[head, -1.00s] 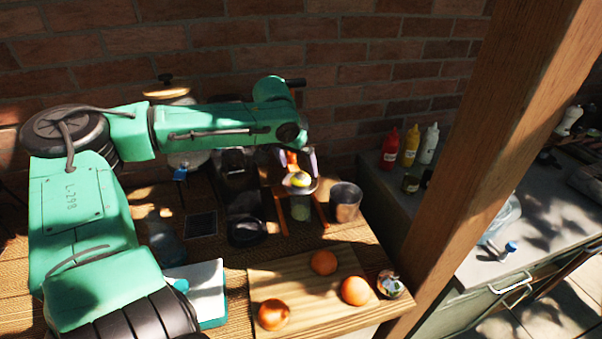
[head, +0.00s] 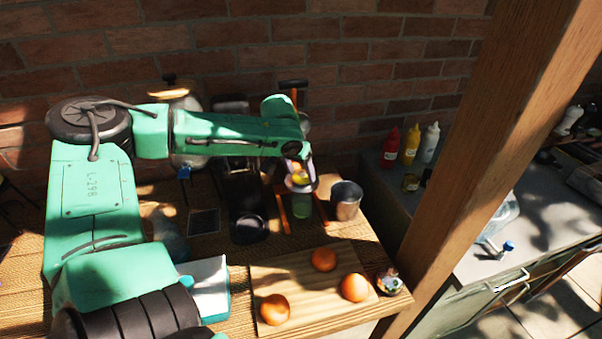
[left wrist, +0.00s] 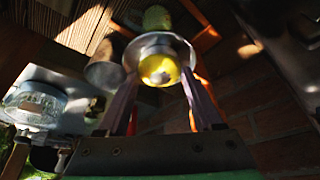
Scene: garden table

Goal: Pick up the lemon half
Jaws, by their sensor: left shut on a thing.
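The lemon half (head: 297,172) is a small yellow piece at the shallow metal cup (head: 303,187) of a juicer with orange-brown legs, at the back of the wooden table. In the left wrist view the lemon half (left wrist: 160,69) shows bright against the metal cup (left wrist: 163,43). My left gripper (head: 298,177) reaches down from above, and its two pale purple fingers (left wrist: 161,76) are shut on the lemon half, one on each side. The fingers hide part of the lemon in the head view, and I cannot tell whether it still touches the cup. My right gripper is not in view.
A metal tumbler (head: 345,203) stands close right of the juicer, with a green glass (head: 301,206) below the cup. A cutting board (head: 300,262) with several oranges lies in front. A dark coffee machine (head: 243,190) stands left. A wooden post (head: 470,150) rises right.

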